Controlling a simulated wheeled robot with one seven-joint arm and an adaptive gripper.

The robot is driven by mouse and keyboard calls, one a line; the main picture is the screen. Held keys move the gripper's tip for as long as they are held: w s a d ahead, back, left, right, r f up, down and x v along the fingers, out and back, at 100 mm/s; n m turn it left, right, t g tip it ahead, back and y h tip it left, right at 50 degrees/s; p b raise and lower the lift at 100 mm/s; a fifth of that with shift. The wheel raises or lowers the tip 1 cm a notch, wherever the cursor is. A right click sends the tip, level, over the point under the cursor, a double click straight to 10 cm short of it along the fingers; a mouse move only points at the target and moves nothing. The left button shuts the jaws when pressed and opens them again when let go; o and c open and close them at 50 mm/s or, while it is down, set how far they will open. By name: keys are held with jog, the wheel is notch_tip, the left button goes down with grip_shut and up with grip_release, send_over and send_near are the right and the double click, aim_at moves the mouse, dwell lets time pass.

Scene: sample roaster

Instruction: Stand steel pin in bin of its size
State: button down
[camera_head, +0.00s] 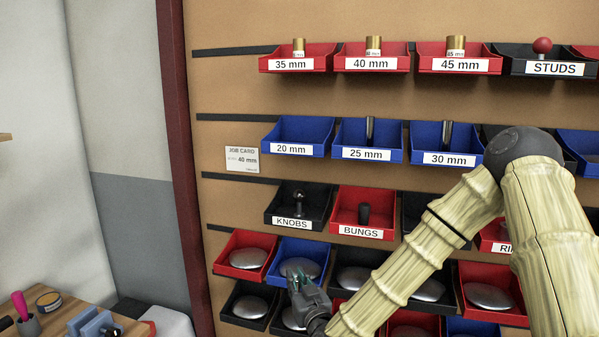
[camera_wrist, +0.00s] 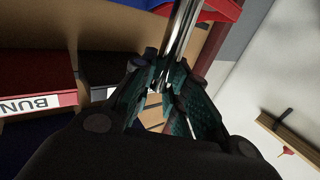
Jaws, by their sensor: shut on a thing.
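My gripper (camera_head: 297,279) is low in the head view, in front of a blue bin holding a grey rounded piece. In the wrist view its teal-padded fingers (camera_wrist: 168,88) are shut on a shiny steel pin (camera_wrist: 183,35), which extends beyond the fingertips. I cannot make the held pin out clearly in the head view. The blue 20 mm bin (camera_head: 291,149) looks empty. The blue 25 mm bin (camera_head: 366,155) and the blue 30 mm bin (camera_head: 446,158) each have a steel pin standing in them.
A knobs bin (camera_head: 292,222) and a bungs bin (camera_head: 361,231) sit below the blue row. A job card (camera_head: 241,158) reads 40 mm. My arm covers bins at lower right. A bench (camera_head: 60,310) stands lower left.

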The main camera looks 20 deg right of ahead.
jog(key=d+r+p, duration=0.3)
jog(key=r+p, duration=0.1)
jog(key=r, duration=1.1)
jog(key=d+r+p, duration=0.2)
jog(key=r+p, duration=0.3)
jog(key=r, duration=1.1)
jog(key=d+r+p, duration=0.3)
jog(key=r+p, duration=0.1)
jog(key=r, duration=1.1)
jog(key=shift+h, duration=0.3)
jog(key=w+f+p, duration=0.1)
jog(key=w+p, duration=0.1)
jog(key=w, duration=0.3)
jog(key=w+f+p, duration=0.2)
jog(key=w+p, duration=0.1)
jog(key=w, duration=0.2)
jog(key=w+f+p, duration=0.2)
jog(key=w+p, duration=0.1)
jog(key=w, duration=0.2)
jog(key=shift+w, duration=0.4)
jog(key=shift+a, duration=0.1)
jog(key=shift+f, duration=0.2)
jog(key=c, duration=1.4)
grip_release()
